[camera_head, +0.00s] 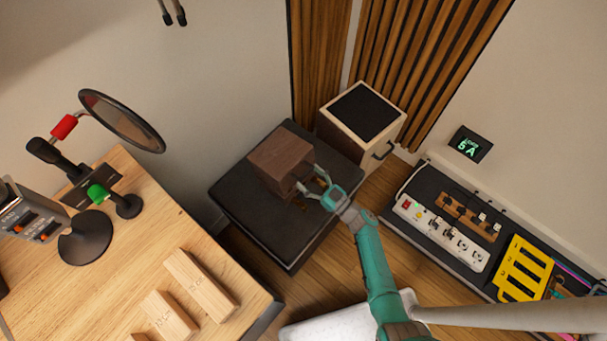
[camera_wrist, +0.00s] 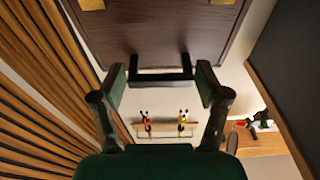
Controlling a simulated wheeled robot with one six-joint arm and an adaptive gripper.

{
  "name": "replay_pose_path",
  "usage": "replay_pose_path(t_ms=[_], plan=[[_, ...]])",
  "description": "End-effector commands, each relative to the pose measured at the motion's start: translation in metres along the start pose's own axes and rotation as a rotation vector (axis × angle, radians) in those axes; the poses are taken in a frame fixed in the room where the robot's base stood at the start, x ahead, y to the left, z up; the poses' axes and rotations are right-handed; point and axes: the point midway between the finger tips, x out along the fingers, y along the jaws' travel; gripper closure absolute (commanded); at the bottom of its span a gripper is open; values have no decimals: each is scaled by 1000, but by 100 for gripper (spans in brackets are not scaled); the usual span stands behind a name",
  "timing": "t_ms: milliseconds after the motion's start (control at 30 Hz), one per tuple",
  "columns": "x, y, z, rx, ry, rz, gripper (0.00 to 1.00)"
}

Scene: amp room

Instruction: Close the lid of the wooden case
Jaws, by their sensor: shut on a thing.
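The wooden case (camera_head: 281,155) is a dark brown box on top of a black cabinet (camera_head: 250,214). My gripper (camera_head: 316,186) is at the case's near right side. In the wrist view a dark wooden panel of the case (camera_wrist: 150,38) fills the top, with a black bar handle (camera_wrist: 160,75) at its lower edge. My gripper's two fingers (camera_wrist: 160,84) are at the two ends of this handle and shut on it. How far the lid stands open, and the inside of the case, I cannot tell.
A light wooden box with a black top (camera_head: 363,110) stands behind the case, near slatted wood panels (camera_head: 405,62). A wooden desk (camera_head: 120,280) with microphones is at left. A board with a power strip (camera_head: 440,233) is at right.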

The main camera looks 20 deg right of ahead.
Motion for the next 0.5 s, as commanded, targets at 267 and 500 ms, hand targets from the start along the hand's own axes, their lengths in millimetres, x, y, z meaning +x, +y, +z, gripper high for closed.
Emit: replay_pose_path(t_ms=[267, 500], plan=[[-9, 6, 16, -1, 78, -1, 88], [-14, 7, 24, -2, 124, -3, 88]])
